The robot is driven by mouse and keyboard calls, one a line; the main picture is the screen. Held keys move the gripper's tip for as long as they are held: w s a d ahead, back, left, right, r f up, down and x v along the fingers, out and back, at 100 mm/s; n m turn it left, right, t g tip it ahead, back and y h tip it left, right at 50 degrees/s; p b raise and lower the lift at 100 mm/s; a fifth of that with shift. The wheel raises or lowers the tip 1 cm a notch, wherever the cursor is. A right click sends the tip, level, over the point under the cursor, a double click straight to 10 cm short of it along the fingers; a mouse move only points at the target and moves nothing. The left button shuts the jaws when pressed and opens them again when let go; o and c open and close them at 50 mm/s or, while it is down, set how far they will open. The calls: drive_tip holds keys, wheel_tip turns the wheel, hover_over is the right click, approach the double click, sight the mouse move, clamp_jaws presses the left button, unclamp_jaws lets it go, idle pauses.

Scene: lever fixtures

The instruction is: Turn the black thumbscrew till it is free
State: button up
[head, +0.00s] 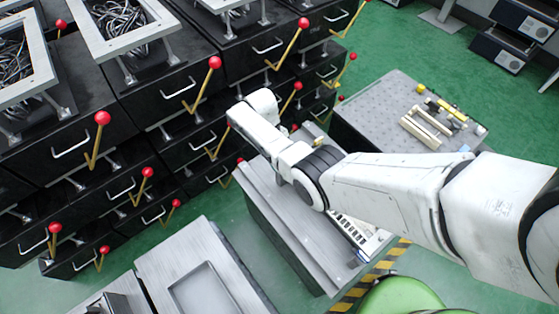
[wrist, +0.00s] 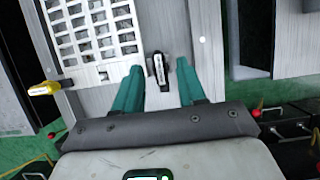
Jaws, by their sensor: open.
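In the wrist view, a small upright black piece with a pale face, which looks like the black thumbscrew (wrist: 159,72), sits on a grey metal panel (wrist: 178,25). My gripper (wrist: 158,64) has two teal fingers spread apart, one on each side of this piece. Gaps show between the piece and both fingers, so it is not gripped. How far the fingertips are from the panel in depth is hard to tell. In the head view my white arm hides the gripper and the thumbscrew.
A white grid (wrist: 92,28) and a yellow-handled part (wrist: 44,88) lie left of the fingers in the wrist view. In the head view, black drawer units (head: 150,85) with red-knobbed levers (head: 214,63) stand at left. A grey bench (head: 375,115) holds loose parts at right.

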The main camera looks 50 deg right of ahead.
drive_tip(key=v, duration=0.9)
drive_tip(key=shift+w+r+p, duration=0.15)
drive_tip(key=shift+r+p, duration=0.2)
drive_tip(key=shift+p, duration=0.1)
drive_tip(key=shift+f, duration=0.1)
